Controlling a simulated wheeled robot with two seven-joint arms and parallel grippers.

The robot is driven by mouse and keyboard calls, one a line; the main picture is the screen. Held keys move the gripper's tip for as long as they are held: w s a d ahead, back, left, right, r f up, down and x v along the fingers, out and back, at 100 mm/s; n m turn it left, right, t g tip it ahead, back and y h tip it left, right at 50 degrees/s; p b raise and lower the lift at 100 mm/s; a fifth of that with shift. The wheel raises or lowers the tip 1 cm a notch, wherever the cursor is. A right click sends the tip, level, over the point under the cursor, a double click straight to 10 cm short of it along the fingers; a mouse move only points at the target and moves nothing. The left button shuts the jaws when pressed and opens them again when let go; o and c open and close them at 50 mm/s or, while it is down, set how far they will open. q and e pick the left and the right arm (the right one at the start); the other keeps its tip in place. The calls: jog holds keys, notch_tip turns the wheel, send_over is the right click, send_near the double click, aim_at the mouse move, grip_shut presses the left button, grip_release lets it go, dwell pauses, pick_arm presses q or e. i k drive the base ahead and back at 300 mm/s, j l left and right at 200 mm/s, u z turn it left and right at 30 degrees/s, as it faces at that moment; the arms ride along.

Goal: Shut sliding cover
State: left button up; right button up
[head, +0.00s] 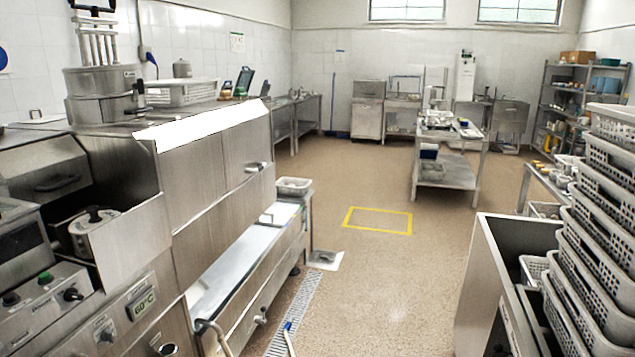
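Neither of my grippers is in the head view. I cannot tell for certain which part is the sliding cover. At the left, a steel machine (180,265) has an open bay with a round-lidded pot (93,218) inside. A flat steel panel (130,245) stands in front of the pot, and a steel panel with a dark recessed handle (57,183) is behind it. Further right, the machine has large front panels with a small handle (257,167). Below them a long open steel trough (235,265) is exposed.
Stacked perforated baskets (600,240) stand close at the right, beside a steel cabinet (510,255). A steel table (447,165) stands further back.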

aim_at(42, 172)
jog(key=u, duration=1.3)
jog(key=i+j+u, duration=0.15)
jog(key=i+u, duration=0.35)
jog(key=i, duration=0.15)
